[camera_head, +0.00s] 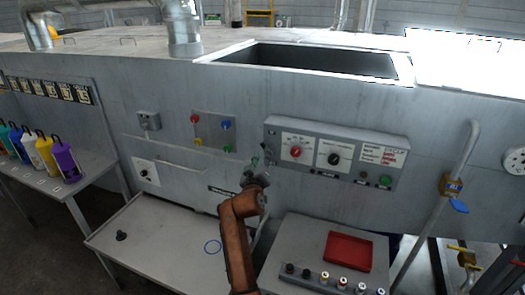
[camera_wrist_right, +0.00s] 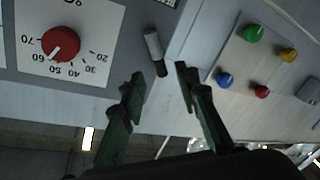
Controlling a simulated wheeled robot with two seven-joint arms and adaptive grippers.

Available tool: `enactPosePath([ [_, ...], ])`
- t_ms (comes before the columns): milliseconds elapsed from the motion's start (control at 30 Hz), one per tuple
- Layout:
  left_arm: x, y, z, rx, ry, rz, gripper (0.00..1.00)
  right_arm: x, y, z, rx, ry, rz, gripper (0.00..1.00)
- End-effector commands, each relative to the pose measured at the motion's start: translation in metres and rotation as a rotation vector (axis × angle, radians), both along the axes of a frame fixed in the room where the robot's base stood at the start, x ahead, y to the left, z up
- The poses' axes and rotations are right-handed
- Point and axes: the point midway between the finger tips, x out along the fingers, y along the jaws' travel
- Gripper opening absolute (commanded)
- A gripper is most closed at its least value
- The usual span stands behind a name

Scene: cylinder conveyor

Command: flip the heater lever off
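A small lever (camera_wrist_right: 155,52) with a white part and a dark end stands at the edge of the grey control box (camera_wrist_right: 100,93) in the right wrist view. I cannot tell for certain that it is the heater lever. My right gripper (camera_wrist_right: 160,78) is open, with one dark finger on each side of the lever's line and the dark end close to the gap between the tips. Contact cannot be made out. In the head view my right gripper (camera_head: 258,165) is at the control box's left end and hides the lever area. My left gripper is out of view.
The control box carries a red knob (camera_head: 296,152), a black knob (camera_head: 334,159) and a green button (camera_head: 385,180). A plate with coloured knobs (camera_head: 214,133) is to the left. Below are a table (camera_head: 165,245) and a box with a red tray (camera_head: 349,251).

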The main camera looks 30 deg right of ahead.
Motion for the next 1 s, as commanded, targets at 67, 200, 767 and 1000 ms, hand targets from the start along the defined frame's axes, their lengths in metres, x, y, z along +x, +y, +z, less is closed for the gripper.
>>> enactPosePath([
  [67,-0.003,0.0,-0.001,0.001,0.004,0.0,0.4,0.01,-0.009,0.0,0.0,0.0,-0.001,0.29],
  [200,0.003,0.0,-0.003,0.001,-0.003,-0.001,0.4,0.023,-0.022,0.0,0.0,0.0,-0.002,0.29],
  [767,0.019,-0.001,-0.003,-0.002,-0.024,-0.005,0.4,0.032,-0.029,0.0,0.002,-0.001,-0.001,0.21],
  [1000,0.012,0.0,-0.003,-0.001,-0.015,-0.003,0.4,0.032,-0.029,0.0,0.003,0.0,-0.001,0.05],
])
